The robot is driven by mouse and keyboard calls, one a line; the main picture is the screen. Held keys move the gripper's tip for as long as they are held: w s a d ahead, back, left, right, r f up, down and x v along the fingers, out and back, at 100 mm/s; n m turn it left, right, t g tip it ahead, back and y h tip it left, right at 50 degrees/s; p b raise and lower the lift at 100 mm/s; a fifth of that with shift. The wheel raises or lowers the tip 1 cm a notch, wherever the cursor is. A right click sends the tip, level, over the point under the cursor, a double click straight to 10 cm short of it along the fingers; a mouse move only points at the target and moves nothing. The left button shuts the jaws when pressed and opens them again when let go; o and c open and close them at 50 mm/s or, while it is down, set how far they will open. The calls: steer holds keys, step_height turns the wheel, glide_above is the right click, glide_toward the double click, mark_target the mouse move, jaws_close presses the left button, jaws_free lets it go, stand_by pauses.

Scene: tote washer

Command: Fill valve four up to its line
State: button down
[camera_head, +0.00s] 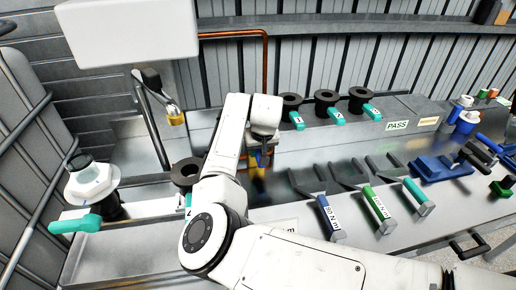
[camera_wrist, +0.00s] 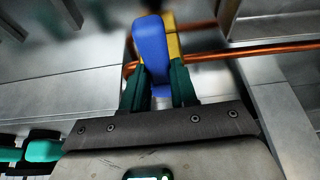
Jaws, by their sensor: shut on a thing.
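My gripper (camera_head: 262,150) is right of the near valve in the head view. In the wrist view its dark green fingers (camera_wrist: 158,84) are shut on a blue and yellow piece (camera_wrist: 151,48). That piece shows partly below the gripper in the head view (camera_head: 257,172); its full shape is hidden. The valve marked 4 (camera_head: 187,172) has a black ring top and stands left of my arm; my arm hides part of its teal handle. A white translucent container (camera_head: 92,182) with a dark neck sits on a black fitting with a teal handle (camera_head: 75,225) at far left.
Three black-ringed valves (camera_head: 325,98) with teal handles stand on the back ledge, beside a PASS label (camera_head: 397,126). Cradles with blue, green (camera_head: 376,202) and teal handled tools fill the right bench.

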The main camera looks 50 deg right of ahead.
steer(key=shift+s+d+r+n+p, duration=0.15)
steer(key=shift+d+n+p, duration=0.05)
steer(key=shift+n+p, duration=0.45)
steer(key=shift+n+y, duration=0.25)
steer(key=shift+y, duration=0.15)
steer(key=c, duration=0.9)
jaws_free()
steer(key=b+v, duration=0.1)
steer(key=v, duration=0.9)
steer(key=shift+s+r, duration=0.2)
